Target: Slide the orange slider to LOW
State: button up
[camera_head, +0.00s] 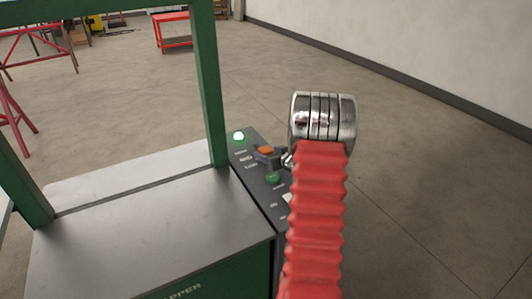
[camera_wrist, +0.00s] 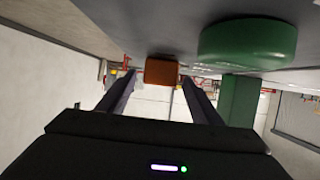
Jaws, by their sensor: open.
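The orange slider (camera_head: 266,150) is on the dark control panel (camera_head: 252,140), beside the green-framed machine. In the wrist view the slider (camera_wrist: 161,71) shows as an orange block hanging from the panel, which fills the top of the picture. My gripper (camera_wrist: 160,82) is open, with one dark finger on each side of the slider's line. I cannot tell whether either finger touches it. In the head view my red-sleeved arm and metal wrist hide most of the gripper and part of the panel. The LOW marking cannot be read.
A green button (camera_head: 272,179) sits near the slider and looks large in the wrist view (camera_wrist: 248,44). A lit lamp (camera_head: 239,136) is at the panel's far end. A green post (camera_head: 210,90) rises beside the panel. The floor to the right is clear.

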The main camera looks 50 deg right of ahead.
jog(key=v, duration=1)
jog(key=shift+s, duration=0.25)
jog(key=shift+r, duration=0.1)
